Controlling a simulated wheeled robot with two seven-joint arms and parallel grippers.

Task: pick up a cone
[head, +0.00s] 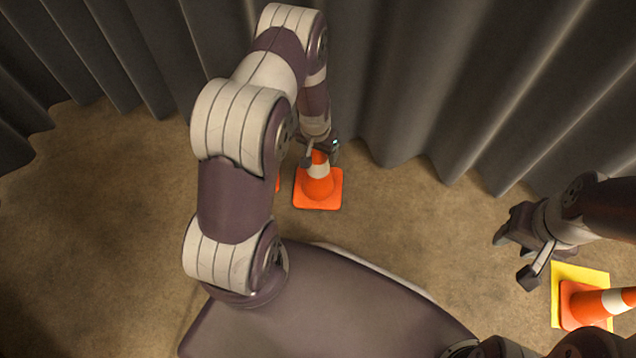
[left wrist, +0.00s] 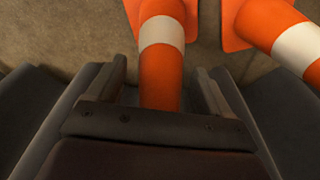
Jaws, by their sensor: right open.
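An orange cone with a white band (head: 318,190) stands upright on its square base on the floor. My left gripper (head: 321,152) is at its top, with a finger on either side. In the left wrist view this cone (left wrist: 160,70) rises between the two fingers, with gaps visible on both sides, so the gripper looks open around it. Its tip is hidden by the gripper body. A second cone (left wrist: 265,25) is beside it; in the head view only a sliver (head: 277,183) shows behind my left arm. My right gripper (head: 512,258) is open and empty.
A third orange cone (head: 580,305) with a white band is at the right edge, at a yellow square (head: 575,273), near my right gripper and partly cut off. Dark grey curtains (head: 430,80) hang close behind the cones. The brown floor (head: 410,220) between the grippers is clear.

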